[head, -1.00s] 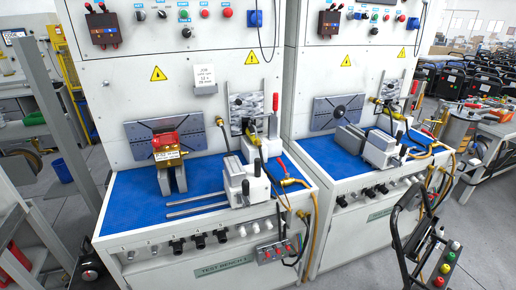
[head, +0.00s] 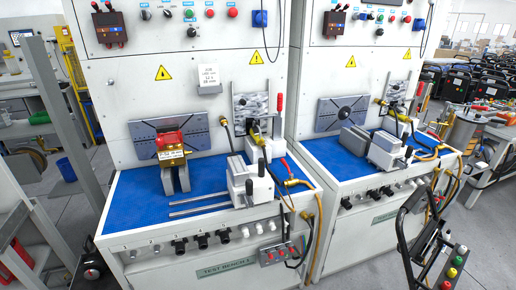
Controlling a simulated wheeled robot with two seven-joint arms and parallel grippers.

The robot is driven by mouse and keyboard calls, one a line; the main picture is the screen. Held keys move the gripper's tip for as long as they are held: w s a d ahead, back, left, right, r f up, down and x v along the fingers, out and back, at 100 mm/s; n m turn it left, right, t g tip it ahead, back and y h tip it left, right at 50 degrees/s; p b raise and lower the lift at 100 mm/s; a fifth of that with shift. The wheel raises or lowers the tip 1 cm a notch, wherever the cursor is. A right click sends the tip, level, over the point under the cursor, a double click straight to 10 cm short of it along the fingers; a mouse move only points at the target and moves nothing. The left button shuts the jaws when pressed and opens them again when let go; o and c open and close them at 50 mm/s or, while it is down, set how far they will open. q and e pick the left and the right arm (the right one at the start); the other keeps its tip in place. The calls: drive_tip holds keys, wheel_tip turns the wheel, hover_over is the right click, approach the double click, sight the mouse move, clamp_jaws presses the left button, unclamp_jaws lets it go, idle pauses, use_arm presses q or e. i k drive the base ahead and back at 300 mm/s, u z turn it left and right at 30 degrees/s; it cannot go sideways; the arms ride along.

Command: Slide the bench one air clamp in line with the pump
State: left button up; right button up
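The pump (head: 171,147) is a red and brass body with a yellow label. It sits on grey upright blocks on the blue top (head: 125,208) of bench one (head: 226,268), the left bench. A grey-white clamp block (head: 250,184) with a black knob stands to the right of the pump, near the front of the bench top. Two parallel metal rods (head: 200,205) extend left from it, in front of the pump. A second pale block (head: 264,150) stands behind it, below an upright red-handled lever (head: 279,104). I cannot tell which block is the air clamp. Neither gripper shows.
A yellow hose (head: 312,220) hangs at the right end of bench one. A second similar bench (head: 385,216) stands to the right. A black frame with coloured buttons (head: 452,268) occupies the lower right.

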sight(238, 173)
drive_tip(key=z, duration=1.15)
drive_tip(key=k, duration=0.45)
drive_tip(key=z, duration=0.05)
